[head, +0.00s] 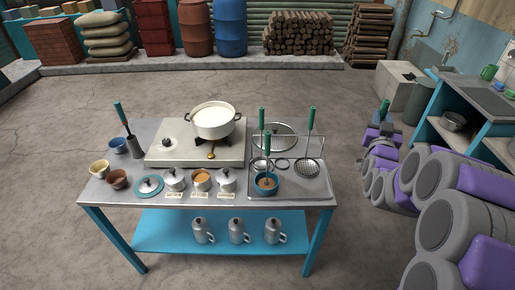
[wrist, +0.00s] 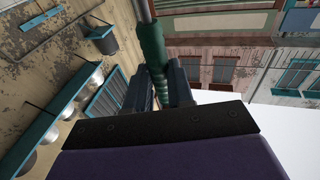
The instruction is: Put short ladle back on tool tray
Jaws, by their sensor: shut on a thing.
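My gripper is shut on a green-handled tool (wrist: 151,42) with a metal shaft, seen in the wrist view (wrist: 162,88). The shaft runs out of the top of the picture, so the tool's head is hidden and I cannot confirm it is the short ladle. In the head view my arm is at the right, apart from the table, and a small green and dark bit of the held tool (head: 384,107) shows at its end. The tool tray (head: 322,190) is at the right end of the table. Tools with green handles stand on it, including a skimmer (head: 308,168).
A blue-framed counter (head: 440,105) stands at the right. Floor between is clear.

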